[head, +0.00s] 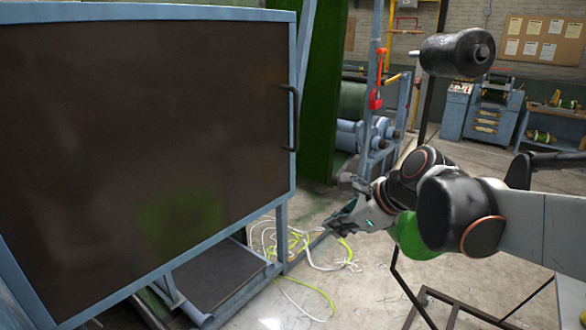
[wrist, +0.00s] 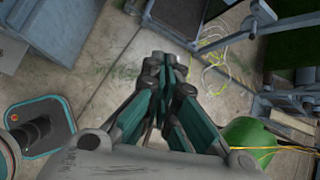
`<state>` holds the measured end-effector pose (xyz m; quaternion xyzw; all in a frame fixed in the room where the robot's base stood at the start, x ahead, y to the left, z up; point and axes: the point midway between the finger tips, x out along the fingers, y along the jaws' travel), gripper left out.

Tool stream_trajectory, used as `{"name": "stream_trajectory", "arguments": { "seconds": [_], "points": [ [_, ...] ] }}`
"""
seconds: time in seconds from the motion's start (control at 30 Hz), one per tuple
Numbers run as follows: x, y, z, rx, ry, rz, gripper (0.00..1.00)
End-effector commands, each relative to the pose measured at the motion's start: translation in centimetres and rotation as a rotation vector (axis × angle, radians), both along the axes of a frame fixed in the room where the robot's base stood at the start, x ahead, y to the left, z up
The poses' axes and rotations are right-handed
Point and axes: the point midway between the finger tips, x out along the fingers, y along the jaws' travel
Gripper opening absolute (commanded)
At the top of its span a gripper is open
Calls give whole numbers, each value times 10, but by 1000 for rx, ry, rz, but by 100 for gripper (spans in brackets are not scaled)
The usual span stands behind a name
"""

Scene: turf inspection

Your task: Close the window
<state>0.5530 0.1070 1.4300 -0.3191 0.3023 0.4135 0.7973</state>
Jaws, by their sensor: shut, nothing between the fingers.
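The window (head: 150,130) is a large dark brown, smeared pane in a blue-grey metal frame, filling the left of the head view. A black bar handle (head: 291,118) is fixed upright near its right edge. A faint green patch shows low on the pane. I cannot tell how far the window stands open. My gripper (head: 338,215) is right of the window and below its handle, apart from both. In the wrist view my gripper (wrist: 166,66) has its fingertips together, pointing at the floor, with nothing between them. The window is not clearly made out in the wrist view.
White and yellow cables (head: 312,250) lie loose on the concrete floor. A green round thing (wrist: 250,142) is beside my gripper. A blue-grey machine frame (head: 385,120) with rollers stands behind. A blue machine (head: 482,112) and a bench are at the back right.

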Motion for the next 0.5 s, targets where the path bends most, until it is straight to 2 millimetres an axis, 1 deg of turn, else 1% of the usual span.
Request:
{"name": "stream_trajectory", "arguments": {
  "seconds": [0.03, 0.1, 0.2, 0.33, 0.43, 0.5],
  "points": [
    [8, 3, 24, 44, 30, -39, 0],
    [16, 7, 37, 104, 71, -93, 0],
    [25, 11, 50, 168, 117, -151, 0],
    [31, 15, 58, 215, 153, -193, 0],
    [34, 17, 57, 228, 164, -204, 0],
    [37, 20, 52, 229, 165, -206, 0]
  ]
}}
